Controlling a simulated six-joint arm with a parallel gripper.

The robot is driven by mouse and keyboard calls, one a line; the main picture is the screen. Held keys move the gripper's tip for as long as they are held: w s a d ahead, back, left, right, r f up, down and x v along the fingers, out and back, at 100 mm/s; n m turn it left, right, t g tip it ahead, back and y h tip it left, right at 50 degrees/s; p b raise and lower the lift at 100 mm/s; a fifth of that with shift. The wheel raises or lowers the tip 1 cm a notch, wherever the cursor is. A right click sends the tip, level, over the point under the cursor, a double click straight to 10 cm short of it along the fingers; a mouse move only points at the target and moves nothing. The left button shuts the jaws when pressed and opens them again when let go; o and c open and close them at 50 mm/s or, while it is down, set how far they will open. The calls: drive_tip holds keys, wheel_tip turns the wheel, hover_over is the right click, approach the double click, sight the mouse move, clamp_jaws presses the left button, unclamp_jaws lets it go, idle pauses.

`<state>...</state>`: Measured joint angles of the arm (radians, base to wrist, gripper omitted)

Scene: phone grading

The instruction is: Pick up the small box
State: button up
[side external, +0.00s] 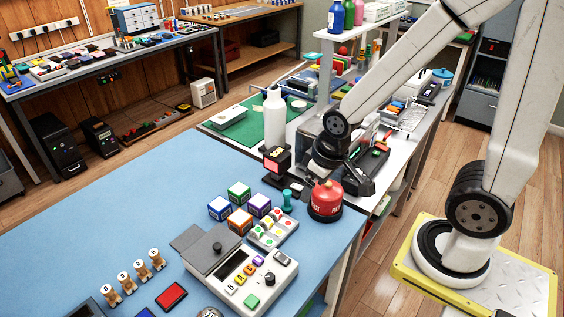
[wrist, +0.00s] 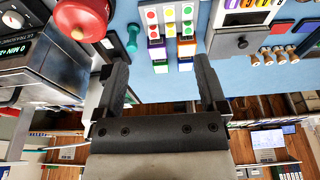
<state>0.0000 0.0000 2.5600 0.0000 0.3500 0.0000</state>
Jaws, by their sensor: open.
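Several small cube boxes with white tops stand close together on the blue table in the side external view: a blue one (side external: 220,208), a green one (side external: 239,193), a purple one (side external: 259,205) and an orange one (side external: 239,222). I cannot tell which of them is the small box. In the wrist view, coloured cube faces (wrist: 186,49) show beyond my fingertips, partly behind button strips. My gripper (wrist: 160,62) is open, with nothing between its two dark fingers. In the side external view my wrist is right of and behind the cubes; its fingertips are hard to make out there.
A red bell-shaped object (side external: 326,201) and a teal dumbbell-shaped piece (side external: 287,201) stand right of the cubes. Button strips (side external: 272,231) and a grey keypad console (side external: 242,276) lie in front. A white bottle (side external: 274,119) stands behind.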

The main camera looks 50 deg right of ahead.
drive_tip(key=m+g+y, duration=0.1)
drive_tip(key=m+g, duration=0.2)
drive_tip(key=m, duration=1.5)
hover_over(240, 216)
drive_tip(key=f, duration=0.8)
drive_tip(key=d+f, duration=0.1)
drive_tip(key=f, duration=0.3)
drive_tip(key=shift+a+f, duration=0.1)
drive_tip(key=shift+f, duration=0.05)
drive_tip(key=shift+a+f, duration=0.15)
drive_tip(key=shift+f, duration=1.1)
